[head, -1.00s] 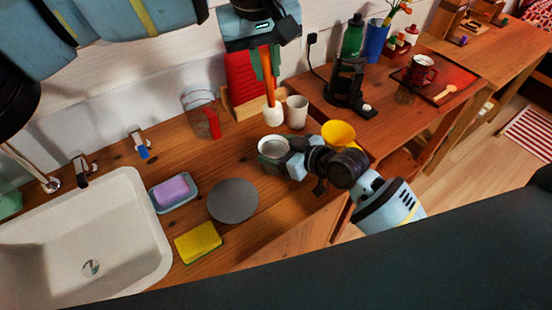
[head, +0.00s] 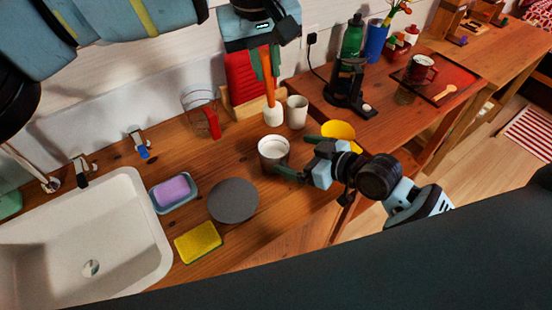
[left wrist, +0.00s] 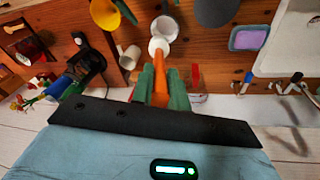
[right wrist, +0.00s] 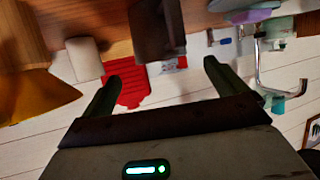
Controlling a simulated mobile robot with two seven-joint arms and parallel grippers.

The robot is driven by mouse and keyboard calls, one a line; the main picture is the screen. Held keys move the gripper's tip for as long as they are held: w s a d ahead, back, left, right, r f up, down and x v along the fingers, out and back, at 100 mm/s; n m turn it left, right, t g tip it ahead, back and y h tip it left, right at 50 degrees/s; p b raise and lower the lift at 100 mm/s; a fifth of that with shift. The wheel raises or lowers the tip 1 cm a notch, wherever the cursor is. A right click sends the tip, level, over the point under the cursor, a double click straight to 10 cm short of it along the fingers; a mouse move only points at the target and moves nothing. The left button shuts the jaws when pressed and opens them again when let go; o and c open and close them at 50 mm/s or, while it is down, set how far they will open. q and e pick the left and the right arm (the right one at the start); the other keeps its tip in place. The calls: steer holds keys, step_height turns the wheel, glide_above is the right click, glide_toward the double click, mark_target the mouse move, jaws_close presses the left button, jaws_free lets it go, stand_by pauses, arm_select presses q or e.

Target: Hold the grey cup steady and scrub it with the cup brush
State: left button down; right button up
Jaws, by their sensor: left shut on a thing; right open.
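The grey cup (head: 273,152) stands upright on the wooden counter, its open top facing up. It appears as a dark shape (right wrist: 157,30) beyond the fingers in the right wrist view. My right gripper (head: 298,156) is open and empty just right of the cup, its fingers pointing towards it. My left gripper (head: 265,72) is shut on the orange handle of the cup brush (head: 269,92), held upright behind the cup. The brush's white end (left wrist: 158,45) points down, beside the cup in the left wrist view; whether it touches the counter is unclear.
A white cup (head: 297,111) stands close behind the grey cup, and a yellow bowl-like thing (head: 338,131) sits to the right. A grey disc (head: 233,200), a yellow sponge (head: 198,242), a soap dish (head: 172,194) and the sink (head: 120,240) lie left.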

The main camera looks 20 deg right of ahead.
steer(key=shift+v, duration=2.7)
